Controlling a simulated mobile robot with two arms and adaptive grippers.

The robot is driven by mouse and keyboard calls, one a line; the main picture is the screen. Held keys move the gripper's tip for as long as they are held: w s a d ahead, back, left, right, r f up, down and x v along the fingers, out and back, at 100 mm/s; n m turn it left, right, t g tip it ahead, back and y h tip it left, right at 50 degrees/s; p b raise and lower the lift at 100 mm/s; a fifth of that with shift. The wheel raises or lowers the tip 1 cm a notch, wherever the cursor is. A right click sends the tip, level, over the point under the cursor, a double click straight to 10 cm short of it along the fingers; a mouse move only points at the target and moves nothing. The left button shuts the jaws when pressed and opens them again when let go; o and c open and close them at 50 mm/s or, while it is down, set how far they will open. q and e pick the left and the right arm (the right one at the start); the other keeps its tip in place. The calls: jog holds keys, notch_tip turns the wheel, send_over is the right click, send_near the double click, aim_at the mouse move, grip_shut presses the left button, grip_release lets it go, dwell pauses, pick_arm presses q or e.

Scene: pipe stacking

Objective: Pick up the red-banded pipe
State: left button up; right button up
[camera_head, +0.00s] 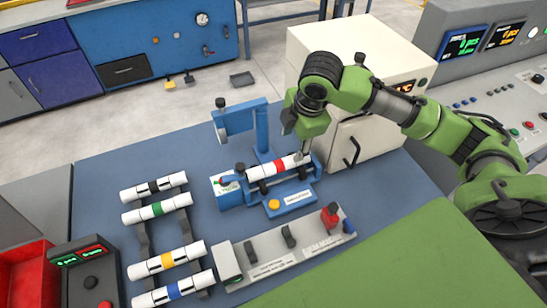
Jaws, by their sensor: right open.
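The red-banded pipe (264,171) is white with a red band and lies across a blue fixture (232,196) on the table. My right gripper (301,155) reaches down from the right and is open at the pipe's right end. I cannot tell whether its fingers touch the pipe; they partly hide that end. My left gripper is not in view.
A dark rack (143,232) at left holds pipes with black (154,186), green (157,210), yellow (167,261) and blue (173,289) bands. A grey fixture (262,253) with a red knob stands in front. A white cabinet (372,132) stands close behind the right gripper.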

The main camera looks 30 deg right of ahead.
jog(key=p, duration=0.1)
send_over(286, 161)
jog(key=s, duration=0.2)
notch_tip(286, 161, down, 7)
jog(key=shift+w+d+f, duration=0.1)
jog(key=shift+w+f, duration=0.25)
jog(key=shift+f, duration=0.05)
jog(key=shift+f+p, duration=0.35)
jog(key=shift+p, duration=0.05)
jog(key=x, duration=0.2)
jog(key=p+x, duration=0.1)
jog(key=shift+w+a+f, duration=0.1)
jog(key=shift+a+f, duration=0.2)
jog(key=shift+w+f, duration=0.15)
jog(key=shift+f, duration=0.2)
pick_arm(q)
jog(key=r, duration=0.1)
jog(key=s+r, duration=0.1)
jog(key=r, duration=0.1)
pick_arm(e)
jog(key=shift+d, duration=0.1)
jog(key=shift+c, duration=0.5)
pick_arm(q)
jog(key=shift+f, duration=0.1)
pick_arm(e)
jog(key=c, duration=1.1)
